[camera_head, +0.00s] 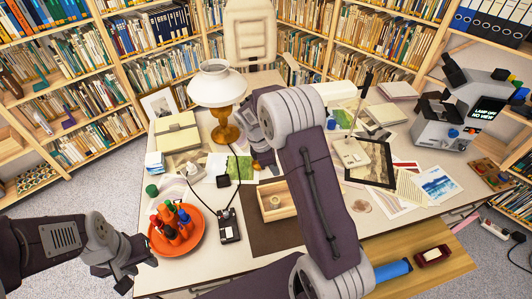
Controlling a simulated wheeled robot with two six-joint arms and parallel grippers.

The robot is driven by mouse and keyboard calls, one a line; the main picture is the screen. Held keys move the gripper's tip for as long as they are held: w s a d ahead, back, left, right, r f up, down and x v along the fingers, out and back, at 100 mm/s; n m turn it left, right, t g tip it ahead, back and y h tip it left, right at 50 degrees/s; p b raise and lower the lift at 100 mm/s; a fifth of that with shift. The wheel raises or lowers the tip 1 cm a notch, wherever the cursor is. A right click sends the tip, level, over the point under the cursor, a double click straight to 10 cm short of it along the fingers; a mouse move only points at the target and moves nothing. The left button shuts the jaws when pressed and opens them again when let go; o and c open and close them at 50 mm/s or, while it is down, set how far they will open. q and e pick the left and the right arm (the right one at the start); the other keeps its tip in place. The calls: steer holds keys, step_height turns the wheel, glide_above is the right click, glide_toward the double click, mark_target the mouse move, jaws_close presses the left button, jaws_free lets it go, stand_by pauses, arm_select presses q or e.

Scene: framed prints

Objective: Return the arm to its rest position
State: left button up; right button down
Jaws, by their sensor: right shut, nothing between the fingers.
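My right arm (315,190) rises from the bottom centre and reaches over the middle of the desk. Its elbow bends near the lamp, and the wrist hangs down on the left side. My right gripper (262,160) is shut and empty, just right of the lamp's amber base; my own arm partly hides it. My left arm (45,245) comes in low from the left. My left gripper (137,275) is at the desk's front left corner, its fingers apart with nothing seen between them.
The desk (180,275) holds a lamp (217,85), an orange tray (177,238) of bottles, an open wooden box (276,200), a black frame (372,163) and papers. A drawer (415,262) stands open at the front right. Bookshelves surround the desk.

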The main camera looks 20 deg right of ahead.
step_height(320, 180, up, 4)
steer(key=r+t, duration=0.1)
steer(key=s+a+f+m+y, duration=0.1)
steer(key=s+a+m, duration=0.3)
steer(key=s+m, duration=0.3)
steer(key=s+a+f+m+t+y, duration=0.1)
steer(key=s+a+m+y, duration=0.1)
steer(key=s+a+m, duration=0.2)
steer(key=s+m, duration=0.3)
steer(key=s, duration=0.1)
steer(key=shift+s+m, duration=0.3)
steer(key=shift+s, duration=0.05)
steer(key=shift+s+a, duration=0.1)
steer(key=shift+s, duration=0.05)
